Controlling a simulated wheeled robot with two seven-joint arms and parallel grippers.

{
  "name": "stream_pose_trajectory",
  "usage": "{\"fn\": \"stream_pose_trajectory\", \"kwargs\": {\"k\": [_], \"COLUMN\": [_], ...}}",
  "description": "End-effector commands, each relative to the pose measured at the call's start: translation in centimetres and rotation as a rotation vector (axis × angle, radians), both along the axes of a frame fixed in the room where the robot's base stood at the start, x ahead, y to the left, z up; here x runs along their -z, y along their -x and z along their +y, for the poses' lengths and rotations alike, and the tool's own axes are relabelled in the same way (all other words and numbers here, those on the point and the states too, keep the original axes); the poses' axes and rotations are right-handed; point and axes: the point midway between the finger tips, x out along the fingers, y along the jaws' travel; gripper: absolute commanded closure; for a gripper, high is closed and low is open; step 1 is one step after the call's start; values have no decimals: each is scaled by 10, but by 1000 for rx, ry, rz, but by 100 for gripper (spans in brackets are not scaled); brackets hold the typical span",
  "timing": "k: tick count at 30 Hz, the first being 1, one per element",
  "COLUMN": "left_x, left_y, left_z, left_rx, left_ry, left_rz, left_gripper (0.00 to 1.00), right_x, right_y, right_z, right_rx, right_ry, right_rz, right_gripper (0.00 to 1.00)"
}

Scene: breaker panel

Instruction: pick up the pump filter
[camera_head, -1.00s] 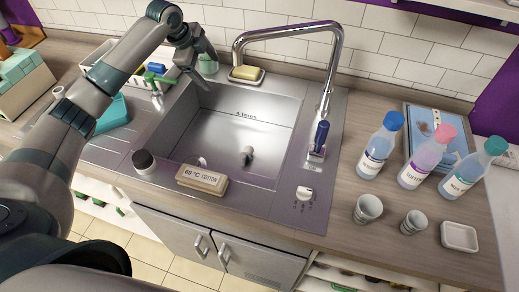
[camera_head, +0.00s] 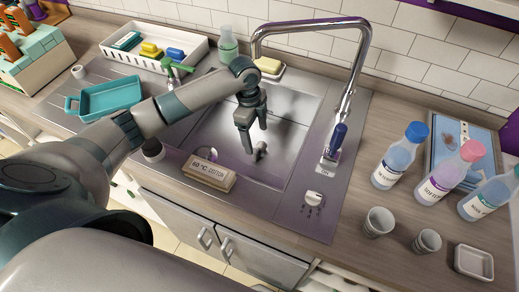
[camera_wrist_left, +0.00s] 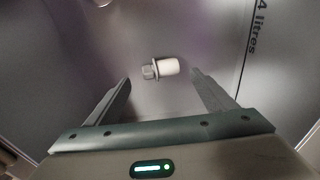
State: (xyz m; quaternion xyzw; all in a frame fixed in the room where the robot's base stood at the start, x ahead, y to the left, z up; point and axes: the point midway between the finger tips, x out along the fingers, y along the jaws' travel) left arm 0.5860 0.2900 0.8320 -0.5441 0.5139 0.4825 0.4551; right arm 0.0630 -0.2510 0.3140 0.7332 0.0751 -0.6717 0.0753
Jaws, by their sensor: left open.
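The pump filter appears to be the small white and grey cylinder (camera_wrist_left: 162,68) lying on its side on the sink floor in the left wrist view. In the head view it shows as a small pale piece (camera_head: 260,150) in the sink (camera_head: 291,148). My left gripper (camera_head: 253,137) hangs over the sink, pointing down, open and empty. In the left wrist view the filter lies between and slightly beyond the two fingertips (camera_wrist_left: 161,78), apart from both. My right gripper is not in view.
A tall faucet (camera_head: 358,75) arches at the sink's right rear. A block reading 60 °C cotton (camera_head: 208,173) sits on the front rim. A teal tray (camera_head: 108,98) and a white rack (camera_head: 150,65) stand left. Bottles (camera_head: 398,155) and cups (camera_head: 378,222) stand right.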

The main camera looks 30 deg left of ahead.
Motion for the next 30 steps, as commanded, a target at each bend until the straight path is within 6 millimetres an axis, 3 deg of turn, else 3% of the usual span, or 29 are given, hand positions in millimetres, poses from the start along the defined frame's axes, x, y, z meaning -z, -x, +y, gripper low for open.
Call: {"fn": "stream_pose_trajectory", "kwargs": {"k": [17, 30], "left_x": [16, 61], "left_y": [1, 3], "left_z": [-3, -12], "left_rx": [0, 0], "left_ry": [0, 0], "left_rz": [2, 0], "left_gripper": [23, 23], "right_x": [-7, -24], "right_y": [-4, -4], "right_z": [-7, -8], "right_rx": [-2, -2], "right_ry": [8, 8], "right_rz": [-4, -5], "right_gripper": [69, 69]}}
